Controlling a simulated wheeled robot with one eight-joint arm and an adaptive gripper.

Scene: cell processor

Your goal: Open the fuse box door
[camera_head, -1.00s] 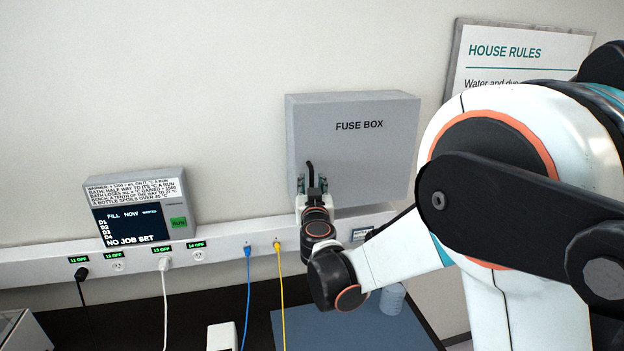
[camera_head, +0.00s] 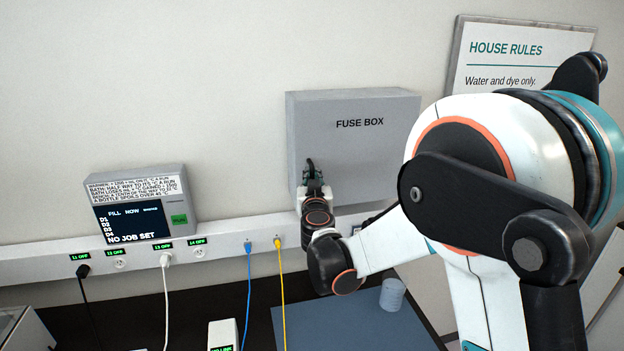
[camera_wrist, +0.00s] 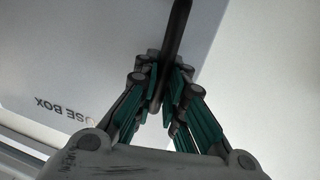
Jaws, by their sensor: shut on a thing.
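The fuse box (camera_head: 365,155) is a grey box on the wall with "FUSE BOX" on its front door; the door looks shut in the head view. Its front also shows in the wrist view (camera_wrist: 70,60), upside down. A dark bar handle (camera_wrist: 178,35) stands at the door's left side. My gripper (camera_wrist: 160,95) is shut on the handle, its teal-padded fingers on either side of it. In the head view my gripper (camera_head: 312,175) is at the lower left of the door, and partly hides the handle.
A wall panel with a screen (camera_head: 140,210) hangs left of the box. A white socket rail (camera_head: 215,248) runs below, with black, white, blue and yellow cables hanging. A blue mat (camera_head: 345,325) and a small clear cup (camera_head: 392,295) lie below. A House Rules sign (camera_head: 515,60) is at right.

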